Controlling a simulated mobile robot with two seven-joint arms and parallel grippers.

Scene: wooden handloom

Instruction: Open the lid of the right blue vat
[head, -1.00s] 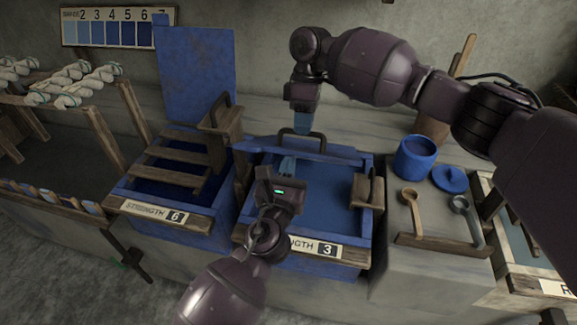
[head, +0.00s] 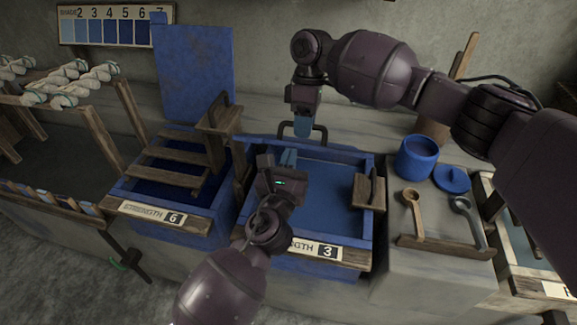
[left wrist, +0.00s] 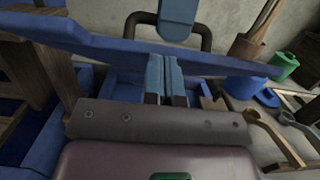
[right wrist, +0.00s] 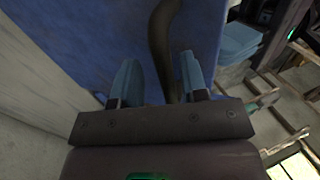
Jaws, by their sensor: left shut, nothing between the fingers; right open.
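The right blue vat (head: 367,220) carries a STRENGTH 3 label, and blue liquid shows inside. Its blue lid (head: 335,149) is tilted up at the back, nearly edge-on in the head view; it also shows in the left wrist view (left wrist: 100,45). The dark lid handle (head: 322,132) is on its far side. My right gripper (head: 303,127) is open at the handle; in the right wrist view the handle (right wrist: 160,40) passes between the spread fingers. My left gripper (head: 289,158) is shut and empty, over the vat near the lid's inner side. Exact finger contact is unclear.
The left vat (head: 190,228), STRENGTH 6, has its lid (head: 195,75) upright behind wooden steps. A wooden block (head: 368,193) sits on the right vat's right rim. A blue pot (head: 415,160), small lid (head: 452,179) and ladles (head: 412,210) stand to the right.

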